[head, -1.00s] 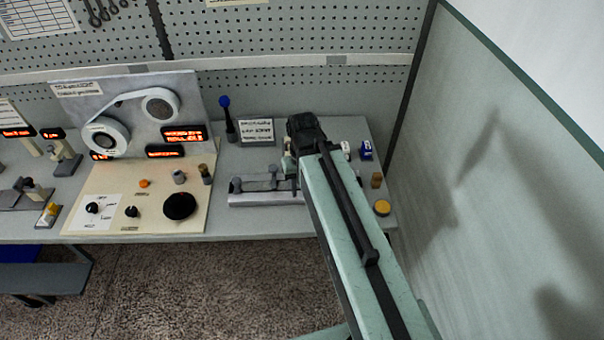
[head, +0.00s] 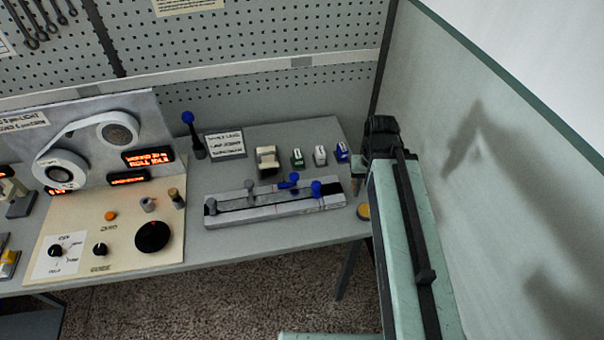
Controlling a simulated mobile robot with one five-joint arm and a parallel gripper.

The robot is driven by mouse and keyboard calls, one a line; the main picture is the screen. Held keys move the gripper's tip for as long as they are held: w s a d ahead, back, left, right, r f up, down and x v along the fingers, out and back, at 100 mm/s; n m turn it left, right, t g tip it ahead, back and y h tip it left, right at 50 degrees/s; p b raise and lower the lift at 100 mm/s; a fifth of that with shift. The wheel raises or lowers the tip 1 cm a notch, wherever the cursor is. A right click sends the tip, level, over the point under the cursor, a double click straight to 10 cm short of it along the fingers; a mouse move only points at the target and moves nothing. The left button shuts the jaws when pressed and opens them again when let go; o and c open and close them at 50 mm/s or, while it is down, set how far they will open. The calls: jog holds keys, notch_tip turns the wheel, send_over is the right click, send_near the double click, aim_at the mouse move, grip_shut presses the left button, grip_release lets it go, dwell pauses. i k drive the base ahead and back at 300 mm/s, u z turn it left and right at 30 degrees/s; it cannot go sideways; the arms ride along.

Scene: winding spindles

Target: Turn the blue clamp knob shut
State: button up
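A grey slotted rail fixture (head: 235,214) lies on the bench. A blue round knob (head: 317,188) stands near its right end, and a blue lever-like part (head: 289,181) sits just left of it at the back edge. I cannot tell which of the two is the clamp knob, or how far either is turned. A grey post (head: 249,188) stands on the fixture's left half. My gripper (head: 381,130) is at the far end of my arm, right of the fixture and apart from the blue parts. Its fingers are hidden from this angle.
Small green, white and blue blocks (head: 320,155) and a cream block (head: 267,160) stand behind the fixture. A blue-ball lever (head: 188,118) stands at back left. A control panel (head: 75,232) with knobs is left. A yellow disc (head: 363,212) and partition wall (head: 480,190) are right.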

aim_at(293, 176)
jog(key=k, duration=0.8)
jog(key=u, duration=0.45)
jog(key=i, duration=0.95)
jog(key=k, duration=0.7)
jog(key=u, duration=2.25)
